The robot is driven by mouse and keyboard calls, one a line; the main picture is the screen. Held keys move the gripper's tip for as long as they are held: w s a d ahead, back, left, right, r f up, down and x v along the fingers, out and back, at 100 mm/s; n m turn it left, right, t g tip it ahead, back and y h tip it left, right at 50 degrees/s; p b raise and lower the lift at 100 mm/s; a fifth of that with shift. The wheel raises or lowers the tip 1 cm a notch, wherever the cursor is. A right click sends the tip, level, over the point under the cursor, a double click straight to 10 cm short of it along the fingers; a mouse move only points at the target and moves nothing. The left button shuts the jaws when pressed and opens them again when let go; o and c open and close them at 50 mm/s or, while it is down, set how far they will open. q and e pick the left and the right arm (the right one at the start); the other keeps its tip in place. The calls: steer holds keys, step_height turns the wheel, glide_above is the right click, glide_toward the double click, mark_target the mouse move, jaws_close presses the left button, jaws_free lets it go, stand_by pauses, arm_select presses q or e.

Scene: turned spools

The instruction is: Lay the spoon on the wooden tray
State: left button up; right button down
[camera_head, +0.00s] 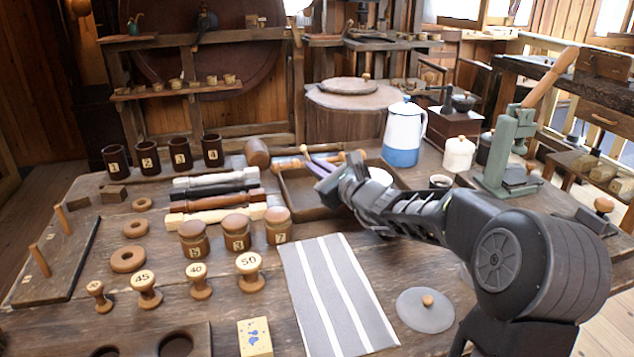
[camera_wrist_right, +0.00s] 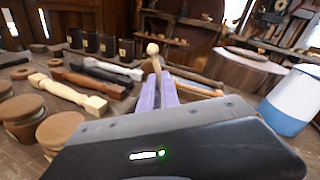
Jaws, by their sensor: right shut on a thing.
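The wooden tray (camera_head: 313,212) is a dark, shallow, rimmed tray right of the middle of the table in the head view. My right gripper (camera_head: 322,167) is over the tray, its purple fingers pointing to the back left. It is shut on the spoon, a light wooden one whose rounded end (camera_head: 304,149) sticks out past the fingertips. In the right wrist view the spoon (camera_wrist_right: 154,56) stands out between the purple fingers (camera_wrist_right: 160,92). The rest of the spoon is hidden by the gripper. I cannot tell its exact height above the tray. My left gripper is not in view.
A wooden mallet (camera_head: 257,152) lies by the tray's back left corner. A blue-white pot (camera_head: 403,135) stands behind right. Turned spindles (camera_head: 213,201) and lidded jars (camera_head: 236,235) are on the left. A striped cloth (camera_head: 335,290) lies in front.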

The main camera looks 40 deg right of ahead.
step_height(320, 180, down, 4)
steer(key=shift+r+b, duration=0.2)
steer(key=shift+b, duration=0.1)
steer(key=c, duration=1.6)
jaws_free()
steer(key=s+r+p, duration=0.1)
steer(key=s, duration=1.1)
steer(key=shift+a, duration=0.25)
